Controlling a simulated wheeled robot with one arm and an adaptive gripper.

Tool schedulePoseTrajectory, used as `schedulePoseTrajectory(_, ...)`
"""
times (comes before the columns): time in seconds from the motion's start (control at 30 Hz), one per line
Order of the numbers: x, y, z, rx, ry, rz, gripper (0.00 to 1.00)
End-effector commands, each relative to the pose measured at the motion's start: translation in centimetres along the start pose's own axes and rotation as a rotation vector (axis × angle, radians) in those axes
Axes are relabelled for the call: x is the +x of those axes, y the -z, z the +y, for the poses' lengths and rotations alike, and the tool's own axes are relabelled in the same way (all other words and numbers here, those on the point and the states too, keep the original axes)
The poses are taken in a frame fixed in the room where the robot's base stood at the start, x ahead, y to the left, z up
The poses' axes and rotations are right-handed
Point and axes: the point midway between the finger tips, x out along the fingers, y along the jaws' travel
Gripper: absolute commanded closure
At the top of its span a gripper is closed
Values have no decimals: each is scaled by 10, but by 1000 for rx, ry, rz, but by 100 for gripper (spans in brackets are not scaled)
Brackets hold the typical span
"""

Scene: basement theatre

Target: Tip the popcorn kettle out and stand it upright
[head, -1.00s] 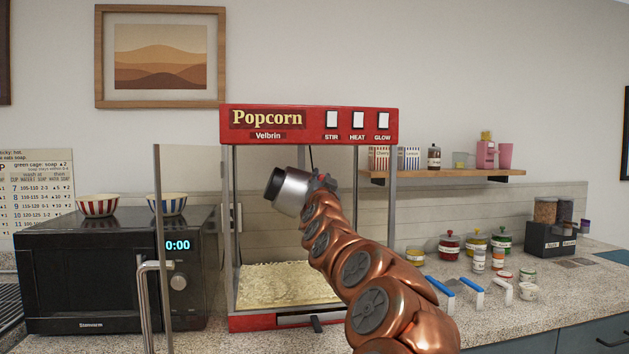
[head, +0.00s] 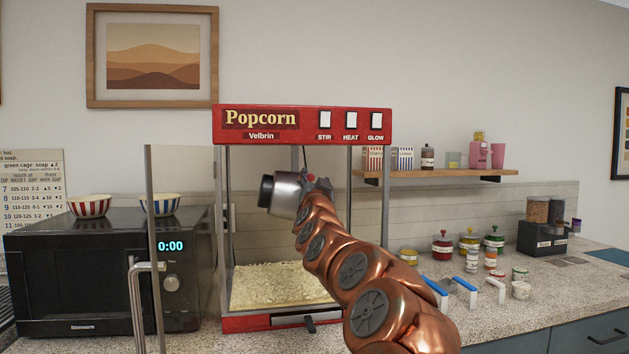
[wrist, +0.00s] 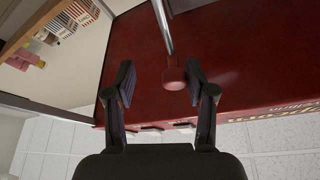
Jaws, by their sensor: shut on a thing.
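The popcorn kettle (head: 286,194) appears as a silver cylinder inside the red popcorn machine (head: 302,125). It lies nearly on its side, its dark end to the left and slightly up. A thin dark cord runs down to it from the machine's top. In the wrist view a red knob (wrist: 172,76) on a metal rod (wrist: 163,28) sits between the fingers of my gripper (wrist: 160,79), nearer the right finger. The kettle body is out of the wrist view.
A bed of popcorn (head: 280,285) covers the machine's floor. The glass door (head: 180,240) stands open on the left beside the microwave (head: 90,270). A shelf (head: 440,174) hangs to the right. Blue-handled scoops (head: 465,286) and several jars stand on the right counter.

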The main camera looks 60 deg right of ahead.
Motion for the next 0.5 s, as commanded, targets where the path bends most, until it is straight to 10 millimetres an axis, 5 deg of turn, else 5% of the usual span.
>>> schedulePoseTrajectory(0.5,-55,0,1,0,-2,1,52)
